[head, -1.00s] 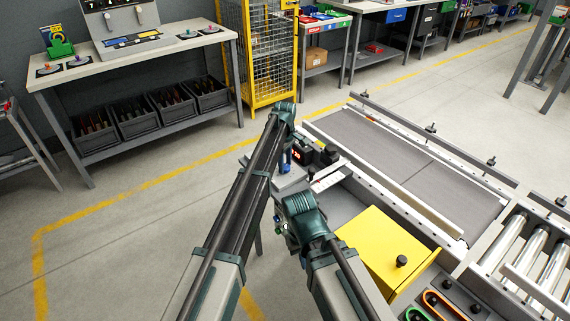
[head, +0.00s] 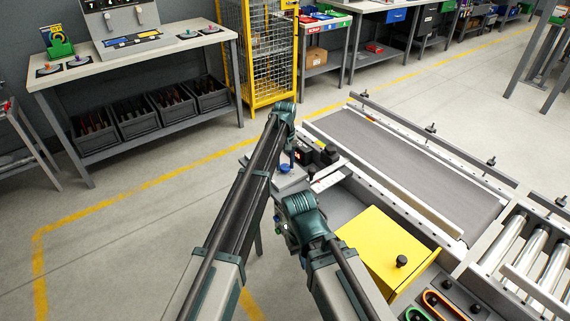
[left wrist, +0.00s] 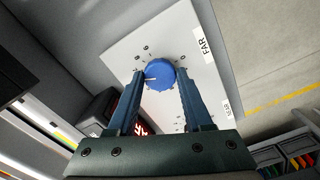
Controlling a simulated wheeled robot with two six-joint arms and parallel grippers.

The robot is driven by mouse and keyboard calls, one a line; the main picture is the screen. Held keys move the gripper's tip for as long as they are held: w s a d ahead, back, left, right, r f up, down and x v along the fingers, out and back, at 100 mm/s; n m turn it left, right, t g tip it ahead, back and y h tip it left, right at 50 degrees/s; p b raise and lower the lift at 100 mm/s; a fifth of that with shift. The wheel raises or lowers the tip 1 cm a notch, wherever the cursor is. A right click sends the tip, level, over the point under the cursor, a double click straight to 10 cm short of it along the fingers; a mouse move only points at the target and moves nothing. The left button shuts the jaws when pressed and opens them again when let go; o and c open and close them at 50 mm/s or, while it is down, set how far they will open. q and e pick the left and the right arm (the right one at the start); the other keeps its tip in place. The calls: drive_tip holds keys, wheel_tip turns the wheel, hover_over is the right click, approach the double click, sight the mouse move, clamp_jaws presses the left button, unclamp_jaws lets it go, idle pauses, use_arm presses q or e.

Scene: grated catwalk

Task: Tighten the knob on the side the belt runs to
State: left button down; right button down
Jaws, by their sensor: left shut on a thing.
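A blue round knob (left wrist: 160,74) with a white pointer line sits on a pale panel (left wrist: 198,62) with dial marks in the left wrist view. The panel reads FAR towards the upper right and has a second, small label at the lower right, probably NEAR. My left gripper (left wrist: 162,84) is shut on the blue knob, one finger on each side. The knob also shows small in the head view (head: 285,169), beside my left arm. The grey belt (head: 410,165) lies to the right of it. My right arm shows in the head view, but its gripper is hidden.
A red-lit display box (head: 303,151) stands next to the knob. A yellow box (head: 385,245) with a black knob (head: 401,261) is in front of the belt, with metal rollers (head: 525,245) at the right. Open floor lies to the left, with a bench (head: 130,58) beyond.

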sight(285, 166)
use_arm(q)
drive_tip(key=shift+m, duration=0.5)
drive_tip(key=shift+c, duration=1.6)
unclamp_jaws()
drive_tip(key=shift+r, duration=0.15)
wheel_tip(285, 166, up, 14)
drive_tip(key=p, duration=1.4)
drive_tip(key=shift+f, duration=0.25)
